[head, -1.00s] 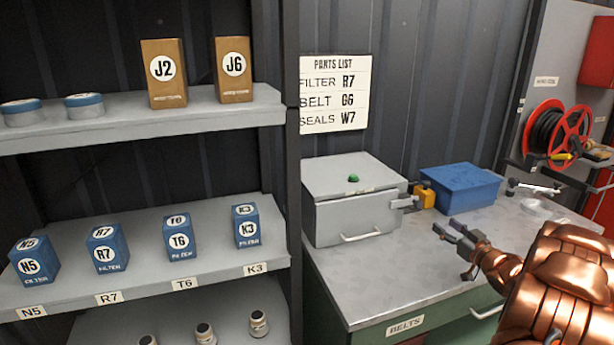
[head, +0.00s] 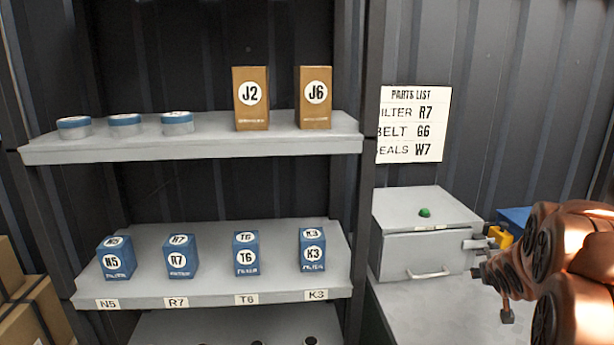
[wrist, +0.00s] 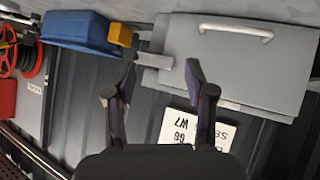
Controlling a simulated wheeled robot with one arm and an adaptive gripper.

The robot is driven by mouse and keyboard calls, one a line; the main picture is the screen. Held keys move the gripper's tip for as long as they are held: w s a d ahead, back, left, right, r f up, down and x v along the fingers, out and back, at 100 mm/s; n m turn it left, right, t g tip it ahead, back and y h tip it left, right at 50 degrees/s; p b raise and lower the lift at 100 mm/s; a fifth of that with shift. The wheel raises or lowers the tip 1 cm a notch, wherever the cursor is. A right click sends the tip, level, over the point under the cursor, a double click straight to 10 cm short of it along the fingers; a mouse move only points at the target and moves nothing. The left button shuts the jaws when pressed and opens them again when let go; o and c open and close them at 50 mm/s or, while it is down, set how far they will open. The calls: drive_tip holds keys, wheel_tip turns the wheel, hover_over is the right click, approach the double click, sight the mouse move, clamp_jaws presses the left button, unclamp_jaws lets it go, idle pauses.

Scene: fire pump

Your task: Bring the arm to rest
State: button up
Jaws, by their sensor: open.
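My copper-coloured arm reaches in from the right edge of the head view. My gripper (head: 482,270) shows partly at its end, in front of the grey metal box's right side. In the wrist view my gripper (wrist: 160,82) has its two dark fingers spread apart with nothing between them. The grey box (wrist: 235,60) and its latch piece (wrist: 155,61) lie beyond the fingertips in that view. I cannot tell how far the fingers are from the latch.
A shelf (head: 200,148) on the left holds blue filter boxes, tins and two brown boxes. The grey box (head: 415,250) with a green knob (head: 425,212) stands on the bench. A blue bin (wrist: 78,32) and yellow block (wrist: 120,34) are beside it. Cardboard boxes (head: 30,310) stand lower left.

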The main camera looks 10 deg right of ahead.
drive_tip(key=s+a+f+n+g+y, duration=0.1)
drive_tip(key=s+a+g, duration=0.4)
drive_tip(key=s+a, duration=1.2)
drive_tip(key=s+a+f+n+g+y, duration=0.1)
drive_tip(key=s+a+g+y, duration=0.3)
drive_tip(key=s+a, duration=1.3)
drive_tip(key=s+f+g, duration=0.1)
drive_tip(key=s+g, duration=0.1)
drive_tip(key=shift+s+a+n+y, duration=0.3)
drive_tip(key=shift+a, duration=0.1)
